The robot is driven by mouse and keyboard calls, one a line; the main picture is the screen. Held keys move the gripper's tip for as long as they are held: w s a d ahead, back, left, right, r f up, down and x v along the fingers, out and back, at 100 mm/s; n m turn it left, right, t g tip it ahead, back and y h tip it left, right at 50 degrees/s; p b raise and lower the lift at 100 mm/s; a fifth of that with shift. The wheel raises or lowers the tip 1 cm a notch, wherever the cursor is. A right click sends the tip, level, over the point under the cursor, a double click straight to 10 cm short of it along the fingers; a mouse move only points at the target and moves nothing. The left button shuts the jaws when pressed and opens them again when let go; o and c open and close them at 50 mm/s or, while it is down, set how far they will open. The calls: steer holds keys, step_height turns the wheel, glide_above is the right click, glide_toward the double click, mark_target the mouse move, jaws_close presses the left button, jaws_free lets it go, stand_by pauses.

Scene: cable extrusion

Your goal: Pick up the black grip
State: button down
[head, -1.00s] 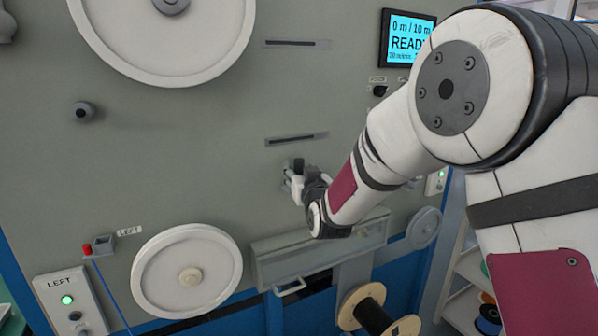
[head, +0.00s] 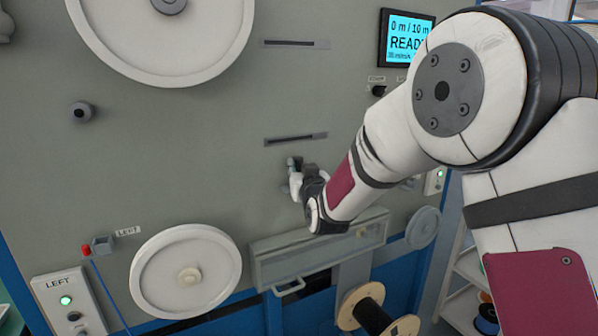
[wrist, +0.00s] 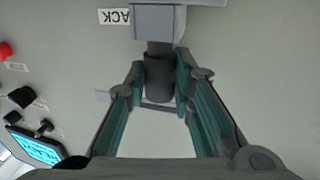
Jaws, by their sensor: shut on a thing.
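The black grip (wrist: 159,78) is a short dark cylinder hanging from a grey block (wrist: 158,20) on the machine panel in the wrist view. My gripper (wrist: 161,68) has its two teal-lined fingers on either side of the grip, shut on it near the fingertips. In the head view my gripper (head: 297,180) is against the grey panel, below the lower dark slot. The grip cannot be made out clearly there, as my gripper and wrist cover most of that spot.
A white wheel (head: 186,270) stands lower left. The lit screen (head: 407,38) reads READY.

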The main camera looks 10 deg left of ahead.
steer(key=shift+r, duration=0.45)
step_height(320, 180, up, 2)
steer(key=shift+r, duration=0.25)
steer(key=s+a+r, duration=0.1)
steer(key=s+a, duration=0.2)
steer(key=s, duration=1.2)
steer(key=shift+s, duration=0.35)
steer(key=shift+a, duration=0.1)
